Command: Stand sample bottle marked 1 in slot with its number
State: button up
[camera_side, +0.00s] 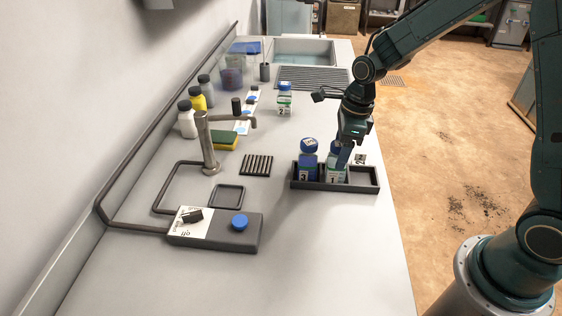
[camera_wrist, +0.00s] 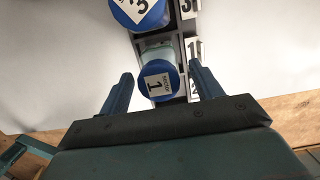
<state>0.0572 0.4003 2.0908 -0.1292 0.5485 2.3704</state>
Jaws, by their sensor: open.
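The sample bottle marked 1 (camera_side: 332,175) has a blue cap and stands upright in the middle slot of the dark rack (camera_side: 335,187). In the wrist view its cap (camera_wrist: 157,86) lies between the fingers, beside a number plate that reads 1 (camera_wrist: 194,48). My gripper (camera_side: 342,156) is open around the bottle's top from above; both fingers also show in the wrist view (camera_wrist: 160,72), with gaps to the cap. The bottle marked 3 (camera_side: 308,163) stands in the left slot. The right slot, by the plate marked 2 (camera_side: 360,159), is empty.
A bottle marked 2 (camera_side: 284,99) stands farther back on the counter. A tap (camera_side: 206,145), sponge (camera_side: 224,140), drain grid (camera_side: 257,165) and grey box with a blue knob (camera_side: 239,222) lie left of the rack. The front counter is clear.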

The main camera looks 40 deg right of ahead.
jog(key=r, duration=0.6)
jog(key=s+d+r, duration=0.1)
jog(key=r, duration=0.1)
jog(key=shift+r, duration=0.4)
jog(key=s+r+n+t, duration=0.1)
jog(key=s+r+n, duration=0.2)
jog(key=s+n, duration=0.4)
jog(key=s+r+n+t, duration=0.2)
jog(key=s+n, duration=0.5)
jog(key=n, duration=0.4)
jog(key=s+r+n+t+h, duration=0.1)
jog(key=s+r+n, duration=0.4)
jog(key=s+n, duration=0.2)
jog(key=shift+s+a+n, duration=0.15)
jog(key=shift+s+n, duration=0.1)
jog(key=shift+n, duration=0.75)
jog(key=shift+c, duration=0.6)
jog(key=shift+w, duration=0.1)
